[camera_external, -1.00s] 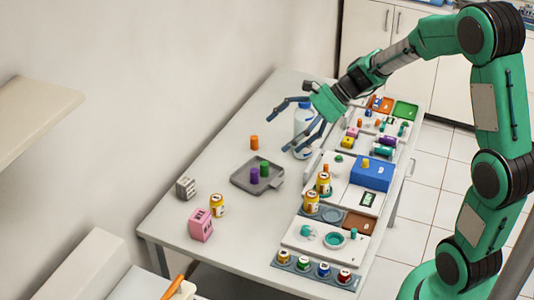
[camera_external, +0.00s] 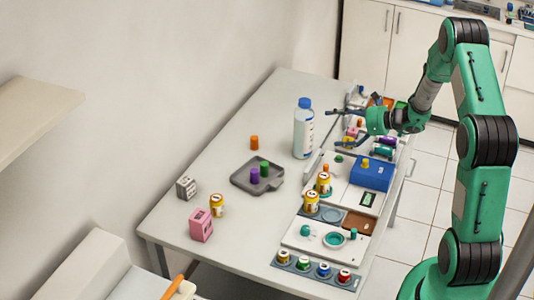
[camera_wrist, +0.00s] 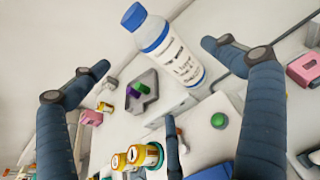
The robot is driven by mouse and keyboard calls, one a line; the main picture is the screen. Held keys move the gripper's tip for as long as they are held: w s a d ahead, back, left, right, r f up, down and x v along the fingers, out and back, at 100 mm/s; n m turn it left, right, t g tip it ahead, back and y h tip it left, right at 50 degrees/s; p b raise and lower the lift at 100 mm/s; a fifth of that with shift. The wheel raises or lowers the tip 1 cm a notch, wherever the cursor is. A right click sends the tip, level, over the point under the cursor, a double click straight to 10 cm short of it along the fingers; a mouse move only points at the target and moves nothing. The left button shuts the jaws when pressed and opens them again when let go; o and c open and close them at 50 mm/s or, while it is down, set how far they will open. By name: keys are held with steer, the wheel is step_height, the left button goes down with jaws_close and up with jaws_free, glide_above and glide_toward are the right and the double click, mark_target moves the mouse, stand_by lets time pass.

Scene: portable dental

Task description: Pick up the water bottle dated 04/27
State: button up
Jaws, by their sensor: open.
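The water bottle (camera_external: 304,132) is pale with a blue cap and stands upright on the table, left of the gripper. It also shows in the wrist view (camera_wrist: 172,50), tilted in the picture, with dark writing on its label; I cannot read a date. My gripper (camera_external: 338,126) is open and empty, to the right of the bottle with its fingers spread toward it. In the wrist view the bottle appears in the gap between the spread fingers (camera_wrist: 157,56), beyond their tips. The bottle looks apart from the fingers.
A grey tray (camera_external: 240,181) with purple and green pieces lies left of the bottle. Yellow jars (camera_external: 324,181), a blue box (camera_external: 372,172) and white trays line the table's right side. A pink box (camera_external: 201,225) stands nearer. The table's far left is clear.

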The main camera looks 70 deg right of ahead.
mark_target(302, 125)
stand_by(0.3)
steer(key=shift+b+x, duration=0.65)
steer(key=shift+x, duration=3.7)
steer(key=shift+w, duration=0.1)
steer(key=shift+b+x, duration=0.65)
steer(key=shift+x, duration=1.85)
steer(key=c, duration=2)
steer(key=shift+r, duration=0.1)
